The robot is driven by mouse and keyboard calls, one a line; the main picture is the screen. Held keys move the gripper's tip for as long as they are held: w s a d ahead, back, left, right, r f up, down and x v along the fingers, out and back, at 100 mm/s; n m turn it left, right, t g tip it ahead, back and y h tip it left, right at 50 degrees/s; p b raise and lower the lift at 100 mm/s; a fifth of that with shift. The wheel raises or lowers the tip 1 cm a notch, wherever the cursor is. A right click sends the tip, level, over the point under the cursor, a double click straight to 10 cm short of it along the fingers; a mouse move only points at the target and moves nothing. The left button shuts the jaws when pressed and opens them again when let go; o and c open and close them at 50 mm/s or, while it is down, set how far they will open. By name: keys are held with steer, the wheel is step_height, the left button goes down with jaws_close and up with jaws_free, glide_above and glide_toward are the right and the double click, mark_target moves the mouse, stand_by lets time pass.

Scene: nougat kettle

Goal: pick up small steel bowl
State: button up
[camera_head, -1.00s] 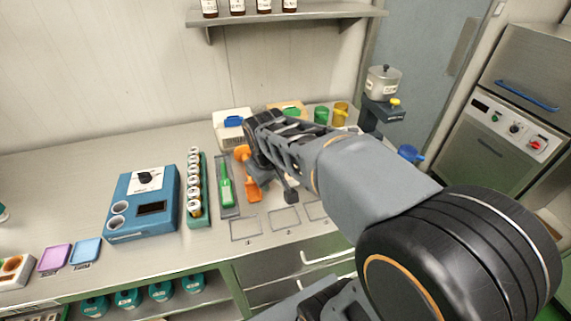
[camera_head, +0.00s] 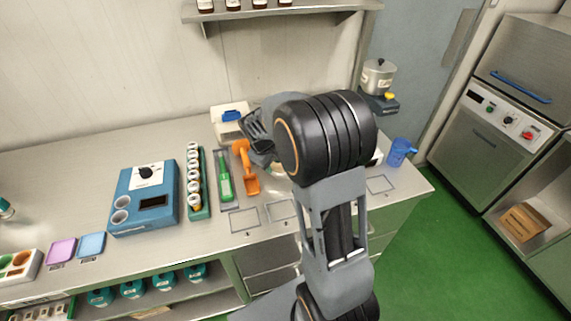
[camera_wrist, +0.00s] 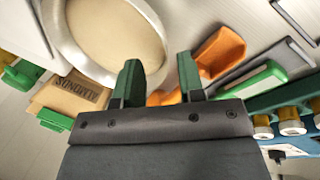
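The small steel bowl (camera_wrist: 72,48) shows in the wrist view at top left, a round shiny rim around beige contents, cut off by the top edge. The right finger is outside the bowl, beside the orange scoop.
The orange scoop (camera_wrist: 212,58) lies near the right finger; a green-handled tool (camera_wrist: 250,80) lies beyond it. In the head view, a blue device (camera_head: 143,200) and a blue jug (camera_head: 400,152) stand on the counter (camera_head: 70,165).

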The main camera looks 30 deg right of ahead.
mark_target(274, 174)
steer(key=shift+p+x, duration=0.6)
steer(key=shift+x, duration=2.3)
steer(key=shift+a, duration=0.15)
steer(key=shift+c, duration=0.4)
jaws_close()
